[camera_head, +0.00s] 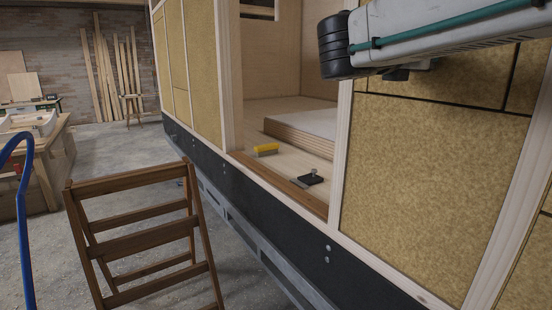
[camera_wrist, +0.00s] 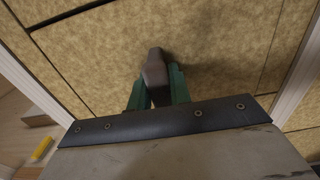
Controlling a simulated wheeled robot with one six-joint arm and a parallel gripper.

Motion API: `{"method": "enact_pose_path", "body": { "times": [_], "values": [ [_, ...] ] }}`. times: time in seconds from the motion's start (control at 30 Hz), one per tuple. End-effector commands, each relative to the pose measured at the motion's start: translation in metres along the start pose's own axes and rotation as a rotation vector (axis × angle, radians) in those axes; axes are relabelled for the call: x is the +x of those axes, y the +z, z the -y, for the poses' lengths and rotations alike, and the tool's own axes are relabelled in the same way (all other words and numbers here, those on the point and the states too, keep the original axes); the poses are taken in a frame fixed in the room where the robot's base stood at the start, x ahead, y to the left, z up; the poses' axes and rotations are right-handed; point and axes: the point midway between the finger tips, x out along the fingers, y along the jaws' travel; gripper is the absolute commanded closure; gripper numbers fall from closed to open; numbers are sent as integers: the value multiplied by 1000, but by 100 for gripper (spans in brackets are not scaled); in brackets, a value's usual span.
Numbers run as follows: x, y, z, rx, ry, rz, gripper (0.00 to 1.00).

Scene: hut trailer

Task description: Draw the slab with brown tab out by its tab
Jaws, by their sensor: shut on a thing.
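The brown tab (camera_wrist: 154,68) stands out from the face of a tan, speckled slab (camera_wrist: 222,45) in the wrist view. Narrow dark gaps run along parts of the slab's edges, and it is set in the framed wall. My gripper (camera_wrist: 158,88) has its two green fingers on either side of the tab and is shut on it. The lower part of the tab is hidden between the fingers. In the head view, my gripper and the tab are out of sight; only my arm shows at the upper right.
Pale wooden studs frame the wall slabs (camera_head: 430,170). A doorway left of them shows a yellow-handled brush (camera_head: 266,149), a dark tool (camera_head: 310,179) and a pale board (camera_head: 305,124). A brown wooden step-ladder (camera_head: 140,243) stands outside.

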Motion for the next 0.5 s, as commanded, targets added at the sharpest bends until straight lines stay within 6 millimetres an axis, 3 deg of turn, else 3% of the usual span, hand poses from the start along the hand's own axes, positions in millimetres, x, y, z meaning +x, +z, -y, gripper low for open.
{"method": "enact_pose_path", "body": {
  "times": [0.5],
  "values": [
    [-15, 1, 0, 1, 1, 0, 100]
  ]
}}
